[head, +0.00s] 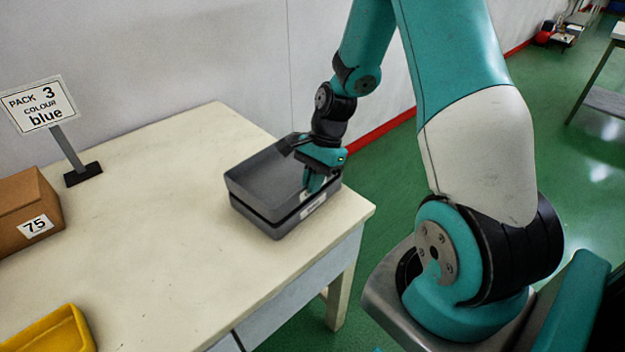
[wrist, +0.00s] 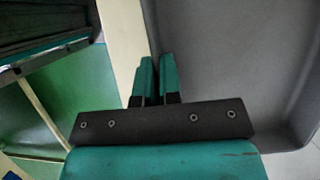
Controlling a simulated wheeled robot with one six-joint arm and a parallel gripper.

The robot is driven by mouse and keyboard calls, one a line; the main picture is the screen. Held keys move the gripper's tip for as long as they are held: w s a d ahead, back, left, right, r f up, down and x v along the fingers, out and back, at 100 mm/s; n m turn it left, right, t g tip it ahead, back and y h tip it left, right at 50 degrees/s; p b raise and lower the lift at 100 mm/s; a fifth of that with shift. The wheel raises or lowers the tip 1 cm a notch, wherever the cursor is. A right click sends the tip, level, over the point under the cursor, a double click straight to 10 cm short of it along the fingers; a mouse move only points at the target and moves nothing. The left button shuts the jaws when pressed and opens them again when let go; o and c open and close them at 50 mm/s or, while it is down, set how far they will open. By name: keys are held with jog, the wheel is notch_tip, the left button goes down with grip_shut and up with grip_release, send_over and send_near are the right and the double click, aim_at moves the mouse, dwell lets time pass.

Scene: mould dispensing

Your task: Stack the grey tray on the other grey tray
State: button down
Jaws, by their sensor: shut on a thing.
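One grey tray (head: 262,180) sits on or just above the other grey tray (head: 262,222) near the right edge of the table. A thin dark line runs between them, and I cannot tell whether they fully touch. They look closely lined up. My gripper (head: 312,184) is at the right side wall of the upper tray, shut on that wall. In the wrist view my gripper (wrist: 155,75) has its fingers close together at the wall, with the inside of the upper tray (wrist: 225,60) to the right. The lower tray is hidden there.
The pale table (head: 165,240) is clear in the middle. A brown box marked 75 (head: 25,205) and a sign reading "PACK 3 COLOUR blue" (head: 38,105) stand at the left. A yellow tray (head: 50,332) lies at the front left. A wall (head: 150,60) is behind.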

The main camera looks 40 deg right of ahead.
jog(key=shift+f, duration=0.3)
jog(key=c, duration=1.3)
grip_release()
